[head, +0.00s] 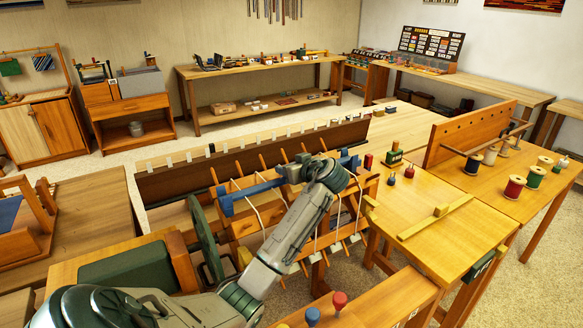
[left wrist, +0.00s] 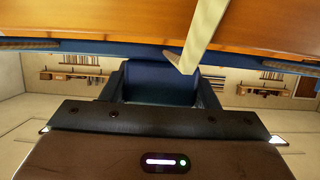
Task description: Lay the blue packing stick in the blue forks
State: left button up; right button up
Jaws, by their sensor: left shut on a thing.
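My left gripper (head: 287,173) reaches over the loom from the lower left and is shut on the blue packing stick (head: 258,187). The stick lies across the upper part of the loom frame, slanting up to the right, partly hidden by the gripper. A blue block (head: 225,203) shows at its left end and another blue piece (head: 350,162) at its right; these look like the blue forks. Whether the stick rests in them I cannot tell. In the left wrist view a blue piece (left wrist: 160,85) fills the space between the fingers, below a long blue edge. My right gripper is not in view.
The loom's wooden beam (head: 250,155) with pale tabs runs behind the stick. White cords hang in front of it. A yellow table (head: 440,220) with thread spools stands at the right. Red and blue knobs (head: 339,300) stand at the front edge.

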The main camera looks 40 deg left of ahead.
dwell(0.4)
pick_arm(q)
jog(key=o, duration=1.1)
jog(key=shift+r, duration=0.1)
jog(key=shift+r, duration=0.25)
notch_tip(320, 180, up, 3)
jog(key=shift+p, duration=1.1)
jog(key=s+d+r+p, duration=0.1)
jog(key=s+d+p, duration=0.3)
jog(key=s+d, duration=0.6)
jog(key=shift+s+d+r, duration=0.2)
jog(key=shift+s+d, duration=0.05)
jog(key=shift+s, duration=0.9)
